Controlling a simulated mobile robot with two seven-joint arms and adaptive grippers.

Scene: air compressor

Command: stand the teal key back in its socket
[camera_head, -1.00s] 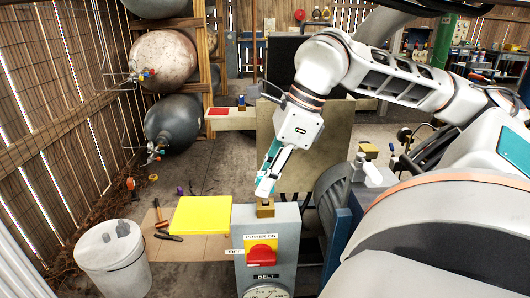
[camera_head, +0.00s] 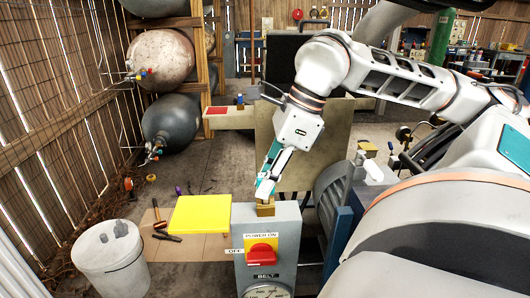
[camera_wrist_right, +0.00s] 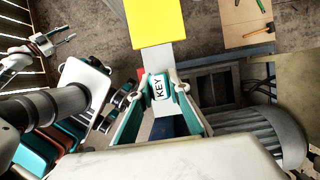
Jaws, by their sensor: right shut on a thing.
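The teal key (camera_wrist_right: 160,88), with a white face marked KEY, sits between the fingers of my right gripper (camera_wrist_right: 170,98) in the right wrist view. In the head view my right gripper (camera_head: 267,186) points down and is shut on the key, directly over a small brass-coloured socket block (camera_head: 265,209) on top of the grey panel box. The fingers hide most of the key there, and I cannot tell whether its lower end is inside the socket. My left gripper (camera_wrist_right: 62,38) shows at the left of the right wrist view, open and empty, far from the key.
The grey box (camera_head: 288,215) carries a red POWER switch (camera_head: 262,250) and a gauge. Left of it lie a yellow panel (camera_head: 200,213), a hammer (camera_head: 158,216) and pliers (camera_head: 167,236). A white bucket (camera_head: 112,262) stands at the lower left.

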